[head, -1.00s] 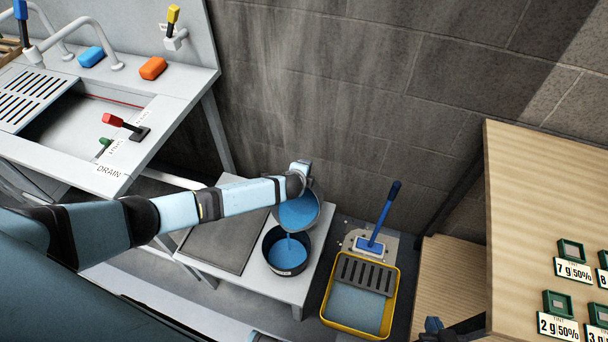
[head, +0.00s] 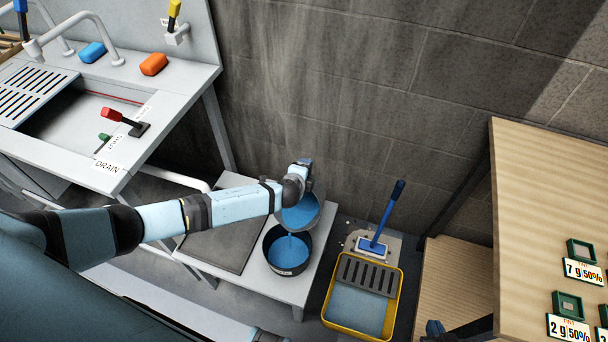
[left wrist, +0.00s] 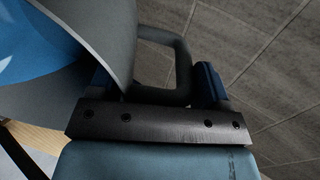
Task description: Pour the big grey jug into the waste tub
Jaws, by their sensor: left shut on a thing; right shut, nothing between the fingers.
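The big grey jug (head: 313,215) is tipped over the dark round tub (head: 290,272) on a low white stand. Blue liquid fills its mouth, and a thin blue stream falls into the tub, which holds blue liquid. My left gripper (left wrist: 155,88) is shut on the jug's handle (left wrist: 182,62); the jug's grey wall (left wrist: 85,25) and blue liquid fill the left of the left wrist view. In the head view my left arm's end partly hides the jug.
A yellow tray (head: 329,318) with a grey grate and blue liquid stands right of the stand, with a blue-handled brush (head: 392,208) behind it. A sink (head: 60,120) is at left. A wooden table (head: 530,220) with labelled green boxes is at right. A wall is behind.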

